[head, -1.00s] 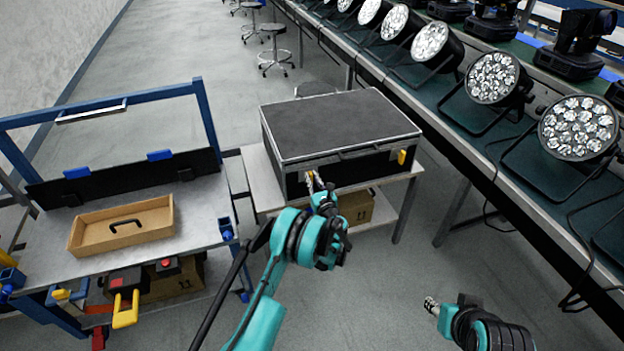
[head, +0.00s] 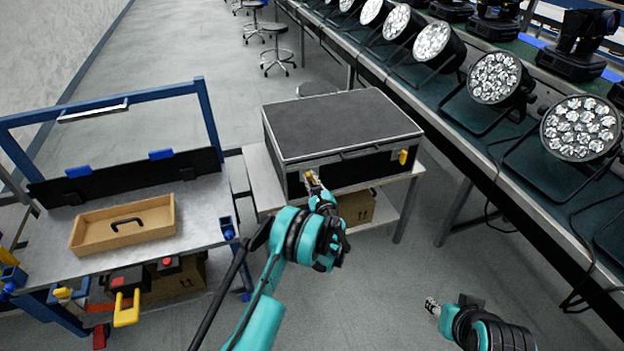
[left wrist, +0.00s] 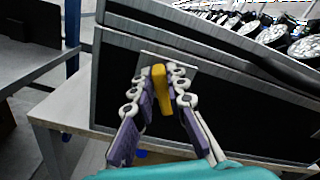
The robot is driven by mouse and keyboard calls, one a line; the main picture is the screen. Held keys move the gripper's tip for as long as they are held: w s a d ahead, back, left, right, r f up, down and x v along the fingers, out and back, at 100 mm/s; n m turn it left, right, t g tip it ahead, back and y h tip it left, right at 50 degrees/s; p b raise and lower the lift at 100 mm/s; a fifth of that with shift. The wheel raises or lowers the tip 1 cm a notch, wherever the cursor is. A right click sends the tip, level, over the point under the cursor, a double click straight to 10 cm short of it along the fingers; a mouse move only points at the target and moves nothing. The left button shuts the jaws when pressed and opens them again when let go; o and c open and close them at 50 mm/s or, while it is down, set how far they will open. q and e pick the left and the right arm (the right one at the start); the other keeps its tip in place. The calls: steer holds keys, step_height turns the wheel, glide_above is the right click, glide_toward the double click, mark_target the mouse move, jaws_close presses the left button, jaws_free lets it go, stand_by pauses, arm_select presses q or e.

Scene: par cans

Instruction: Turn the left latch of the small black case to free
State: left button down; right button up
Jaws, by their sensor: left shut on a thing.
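The small black case (head: 340,125) with silver edges sits closed on a small table. Its left latch, a yellow tab on a pale plate, shows in the left wrist view (left wrist: 160,88), tilted slightly from upright. My left gripper (head: 312,182) is at the case's front face, its fingers (left wrist: 158,100) on both sides of the yellow latch and shut on it. In the head view the fingers partly hide this latch. The yellow right latch (head: 403,157) stands upright near the front right corner. My right gripper (head: 432,307) is at the lower right, away from the case; its jaw state is unclear.
The case's table (head: 262,180) has a lower shelf with a cardboard box (head: 357,207). A workbench (head: 205,205) with a wooden tray (head: 85,237) stands left. A long table with several par cans (head: 580,128) runs along the right. Open floor lies between.

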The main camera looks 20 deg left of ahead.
arm_select(q)
steer(key=n, duration=0.4)
steer(key=f+n, duration=0.1)
steer(key=n, duration=0.7)
steer(key=shift+s+a+f, duration=0.3)
steer(key=shift+a+f, duration=0.05)
steer(key=shift+a, duration=0.05)
steer(key=c, duration=1.5)
jaws_free()
steer(key=shift+c, duration=0.2)
steer(key=v, duration=0.7)
steer(key=shift+s+d, duration=0.15)
steer(key=shift+s, duration=0.05)
